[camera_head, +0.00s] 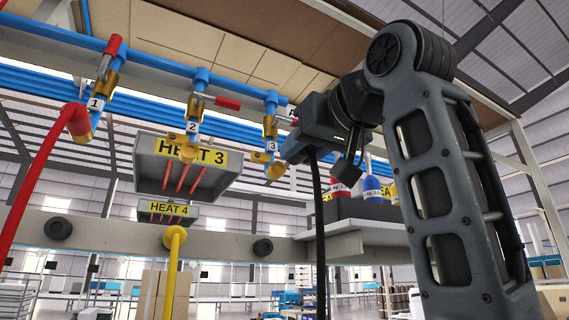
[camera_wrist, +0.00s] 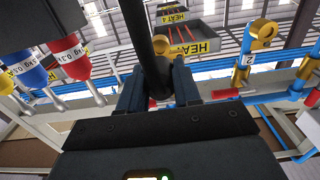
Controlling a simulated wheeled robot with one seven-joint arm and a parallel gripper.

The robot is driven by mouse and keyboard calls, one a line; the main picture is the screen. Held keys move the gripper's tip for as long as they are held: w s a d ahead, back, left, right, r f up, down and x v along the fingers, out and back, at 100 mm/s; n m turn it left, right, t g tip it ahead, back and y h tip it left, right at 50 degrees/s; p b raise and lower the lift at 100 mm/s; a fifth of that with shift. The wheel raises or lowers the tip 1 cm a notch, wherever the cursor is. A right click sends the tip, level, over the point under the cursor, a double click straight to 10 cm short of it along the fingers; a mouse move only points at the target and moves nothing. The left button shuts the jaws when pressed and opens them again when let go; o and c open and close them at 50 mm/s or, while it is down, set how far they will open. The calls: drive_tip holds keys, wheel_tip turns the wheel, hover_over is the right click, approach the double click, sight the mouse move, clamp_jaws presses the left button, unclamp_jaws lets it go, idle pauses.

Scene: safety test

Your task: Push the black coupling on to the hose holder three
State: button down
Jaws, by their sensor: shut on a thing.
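Hose holder three (camera_head: 271,146), a blue pipe stub with a brass clamp and a label "3", hangs from the blue overhead pipe in the head view. The black hose hangs straight down in the head view (camera_head: 319,230). The black coupling itself is largely hidden by the fingers.
Holder two (camera_head: 192,128) is to the left, with a red handle (camera_head: 228,103). Holder one (camera_head: 95,103) is farther left, near a red hose (camera_head: 38,180). A yellow hose (camera_head: 174,270) hangs below. Red (camera_head: 340,187) and blue (camera_head: 372,188) labelled objects are at right, behind my arm.

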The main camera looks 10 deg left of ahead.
drive_tip(key=shift+s+d, duration=0.25)
drive_tip(key=shift+s, duration=0.2)
idle(0.8)
